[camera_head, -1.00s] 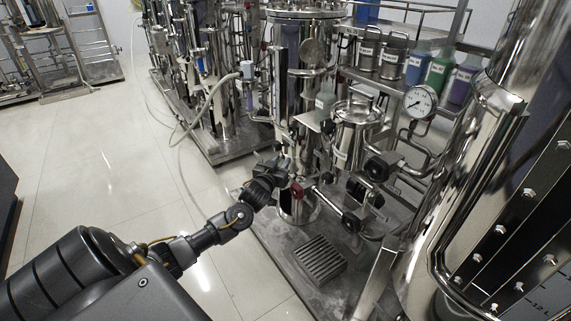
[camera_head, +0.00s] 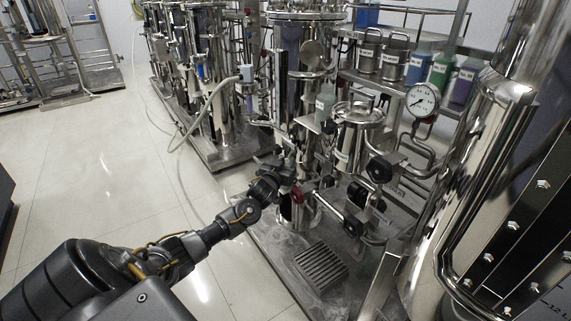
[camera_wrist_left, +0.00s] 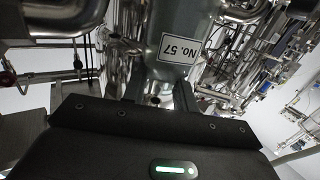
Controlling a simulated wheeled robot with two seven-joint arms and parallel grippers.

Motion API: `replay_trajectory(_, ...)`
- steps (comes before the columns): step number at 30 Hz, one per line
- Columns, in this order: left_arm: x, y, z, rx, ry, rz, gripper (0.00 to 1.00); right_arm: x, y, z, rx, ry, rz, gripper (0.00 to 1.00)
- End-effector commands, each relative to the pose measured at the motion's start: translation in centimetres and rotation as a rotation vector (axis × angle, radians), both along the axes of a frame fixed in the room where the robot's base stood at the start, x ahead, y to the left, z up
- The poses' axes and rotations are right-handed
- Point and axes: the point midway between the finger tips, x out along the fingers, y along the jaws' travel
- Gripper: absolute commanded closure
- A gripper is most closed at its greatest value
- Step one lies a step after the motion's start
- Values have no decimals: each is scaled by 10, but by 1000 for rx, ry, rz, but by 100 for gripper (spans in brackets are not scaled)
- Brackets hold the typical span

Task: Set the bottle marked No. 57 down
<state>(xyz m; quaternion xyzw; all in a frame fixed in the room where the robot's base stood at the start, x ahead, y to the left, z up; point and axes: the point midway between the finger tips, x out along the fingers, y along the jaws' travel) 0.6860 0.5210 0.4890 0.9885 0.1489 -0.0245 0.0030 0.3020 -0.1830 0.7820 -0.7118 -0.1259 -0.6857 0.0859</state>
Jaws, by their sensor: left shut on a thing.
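The bottle marked No. 57 (camera_wrist_left: 182,40) fills the upper middle of the left wrist view. It is grey-green, and its white label appears upside down there. My left gripper (camera_wrist_left: 168,95) is shut on its narrow end, at the lower middle of that view. In the head view my left gripper (camera_head: 284,158) is in front of the steel vessels, above the skid base. A grey-green bottle (camera_head: 325,103) shows up and right of it, but its label is too small to read. My right gripper is not in view.
A steel skid base (camera_head: 275,238) with a ribbed grate (camera_head: 320,266) lies below the gripper. A pressure gauge (camera_head: 422,99) stands farther right. The floor (camera_head: 110,170) at left is clear.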

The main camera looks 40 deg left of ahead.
Motion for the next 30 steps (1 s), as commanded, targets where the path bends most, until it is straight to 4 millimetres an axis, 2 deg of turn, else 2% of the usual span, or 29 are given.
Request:
replay_trajectory(1, 0, 0, -1, 0, 1, 0, 69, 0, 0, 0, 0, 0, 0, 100)
replay_trajectory(6, 0, 0, -1, 0, 1, 0, 50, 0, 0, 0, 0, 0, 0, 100)
replay_trajectory(15, 0, 0, 2, 1, 0, 0, 50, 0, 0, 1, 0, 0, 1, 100)
replay_trajectory(17, -5, -2, 2, -1, 2, -1, 50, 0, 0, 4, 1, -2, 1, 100)
replay_trajectory(20, -19, -6, 3, 0, 4, -2, 50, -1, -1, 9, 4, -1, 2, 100)
replay_trajectory(22, -33, -10, 6, -1, 4, -1, 50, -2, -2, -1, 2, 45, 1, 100)
replay_trajectory(30, -87, -27, 7, -1, 4, -1, 50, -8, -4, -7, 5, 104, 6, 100)
